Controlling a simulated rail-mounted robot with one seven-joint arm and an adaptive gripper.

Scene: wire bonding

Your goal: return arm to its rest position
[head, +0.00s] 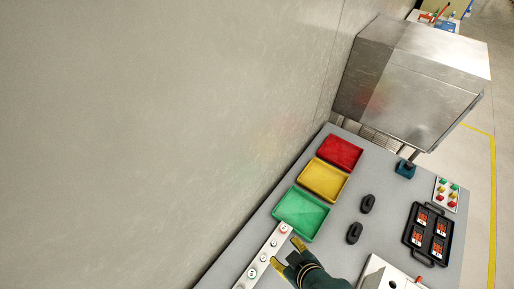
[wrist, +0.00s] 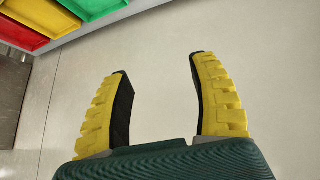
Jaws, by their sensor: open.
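My gripper (head: 287,257) is in the lower middle of the head view, over the near part of the grey bench, beside a pale strip with round buttons and just below the green tray. Its yellow-padded fingers also show in the wrist view (wrist: 162,95), spread wide with nothing between them. Behind the fingers in the wrist view is a plain pale wall surface. The rest of my arm is cut off by the bottom edge of the head view.
Green (head: 301,214), yellow (head: 323,180) and red (head: 340,152) trays line the bench's wall side. A black tray (head: 412,243) holds several orange-and-black parts. A button panel (head: 447,194) and large metal box (head: 415,85) stand farther along. Two small black items (head: 354,233) lie mid-bench.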

